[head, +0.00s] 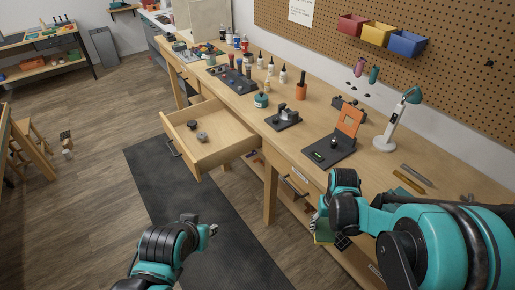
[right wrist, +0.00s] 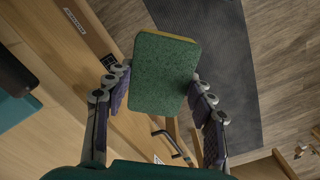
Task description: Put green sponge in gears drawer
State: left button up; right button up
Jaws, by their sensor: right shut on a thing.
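The green sponge (right wrist: 165,72), with a yellowish layer at its edge, is between the fingers of my right gripper (right wrist: 163,92) in the right wrist view. The gripper is shut on it. In the head view the sponge (head: 322,230) shows in part below my right arm, in front of the bench edge. An open drawer (head: 232,148) juts from the bench, left of my right gripper; two small dark gear-like pieces (head: 197,131) lie in it. My left gripper (head: 212,229) is low over the dark mat; its fingers are too small to judge.
The workbench (head: 310,165) carries bottles, a dark stand with an orange plate (head: 348,121), and a lamp (head: 395,120). A closed drawer's handle (head: 294,187) sits between the open drawer and my right arm. The floor mat (head: 150,180) is clear.

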aim_at(217, 134)
jog(key=i+u, duration=0.45)
jog(key=i+l+u, duration=0.1)
jog(key=i+u, duration=0.35)
jog(key=i+l+u, duration=0.3)
jog(key=i+u, duration=0.15)
jog(key=i+l+u, duration=0.45)
